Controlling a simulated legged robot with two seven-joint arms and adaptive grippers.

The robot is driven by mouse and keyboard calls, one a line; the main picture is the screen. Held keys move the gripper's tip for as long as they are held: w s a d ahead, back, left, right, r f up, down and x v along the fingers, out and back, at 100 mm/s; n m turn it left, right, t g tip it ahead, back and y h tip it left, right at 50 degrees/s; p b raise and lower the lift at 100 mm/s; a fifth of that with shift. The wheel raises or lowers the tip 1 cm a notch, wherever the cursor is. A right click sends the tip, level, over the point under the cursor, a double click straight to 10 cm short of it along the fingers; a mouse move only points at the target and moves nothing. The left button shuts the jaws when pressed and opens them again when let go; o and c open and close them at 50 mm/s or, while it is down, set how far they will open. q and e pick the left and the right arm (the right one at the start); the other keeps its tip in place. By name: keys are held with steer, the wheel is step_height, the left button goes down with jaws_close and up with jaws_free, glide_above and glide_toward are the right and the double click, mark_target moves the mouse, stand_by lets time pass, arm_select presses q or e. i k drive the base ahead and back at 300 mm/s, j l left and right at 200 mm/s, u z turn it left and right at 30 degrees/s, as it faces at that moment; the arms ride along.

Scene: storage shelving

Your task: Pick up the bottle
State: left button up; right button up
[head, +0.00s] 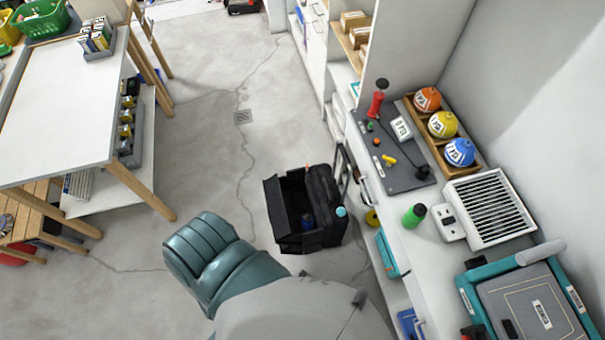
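A green bottle (414,215) with a dark cap stands on the white counter (410,243) at the right, just left of a white slatted unit. Nothing holds it. A teal and grey part of my own body fills the lower middle of the view. Neither of my grippers shows clearly, so I cannot see their fingers.
An open black bag (289,242) sits on the floor. A white table (60,110) stands left.

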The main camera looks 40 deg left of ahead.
mark_target(308, 218)
steer(key=k+j+u, duration=0.1)
steer(key=k+j, duration=0.45)
steer(key=k+j+u, duration=0.15)
steer(key=k+j, duration=0.35)
steer(key=j, duration=0.15)
